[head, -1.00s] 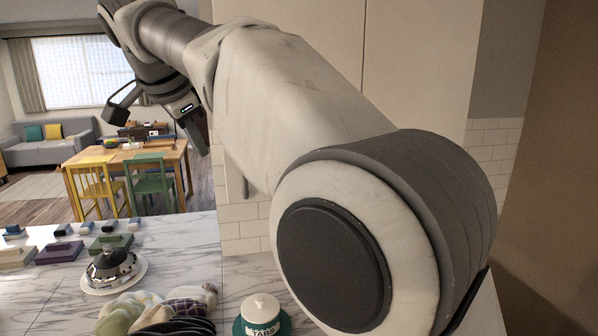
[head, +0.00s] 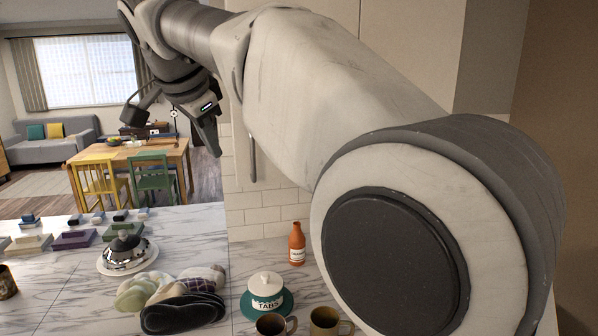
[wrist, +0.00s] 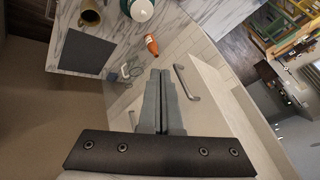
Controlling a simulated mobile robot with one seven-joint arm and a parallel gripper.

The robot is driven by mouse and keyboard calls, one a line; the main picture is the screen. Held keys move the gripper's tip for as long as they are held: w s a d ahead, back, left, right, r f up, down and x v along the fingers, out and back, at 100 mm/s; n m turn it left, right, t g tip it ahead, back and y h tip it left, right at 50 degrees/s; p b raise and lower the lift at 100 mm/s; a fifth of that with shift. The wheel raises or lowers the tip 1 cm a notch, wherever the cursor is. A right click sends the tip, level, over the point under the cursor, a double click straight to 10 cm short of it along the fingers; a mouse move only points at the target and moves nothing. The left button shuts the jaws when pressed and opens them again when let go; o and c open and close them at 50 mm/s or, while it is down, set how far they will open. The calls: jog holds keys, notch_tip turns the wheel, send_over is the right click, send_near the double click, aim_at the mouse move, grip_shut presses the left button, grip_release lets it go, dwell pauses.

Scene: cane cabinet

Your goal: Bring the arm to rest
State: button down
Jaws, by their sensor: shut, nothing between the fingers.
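My gripper (head: 213,143) hangs in the air in the head view, at the end of my raised arm, beside the pale cabinet front. In the wrist view its two grey fingers (wrist: 162,78) lie side by side, closed with nothing between them. The fingertips are apart from the counter and everything on it. My large arm links fill the right and upper middle of the head view and hide part of the counter and wall.
The marble counter (head: 75,290) holds a silver dome (head: 126,255), a white-lidded jar (head: 266,288), an orange bottle (head: 296,244), dark mugs (head: 325,322) and several small boxes. A cabinet handle (wrist: 187,83) is near my fingers. Open room lies beyond the counter.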

jog(key=s+d+f+n+g, duration=0.1)
jog(key=s+d+f+n, duration=0.25)
jog(key=d, duration=0.65)
jog(key=s+d+f+n, duration=0.2)
jog(key=s+d+f, duration=0.25)
jog(key=d, duration=0.55)
jog(key=s+d+f+n+b, duration=0.1)
jog(key=s+d+f, duration=0.3)
jog(key=s+f, duration=0.3)
jog(key=s+d+f+n, duration=0.2)
jog(key=s+d+f, duration=0.3)
jog(key=s+f, duration=0.3)
jog(key=shift+s+f+g+y+b, duration=0.15)
jog(key=shift+s+g+y+b, duration=0.15)
jog(key=shift+s+b, duration=0.1)
jog(key=shift+s+f+n, duration=0.1)
jog(key=shift+n, duration=0.15)
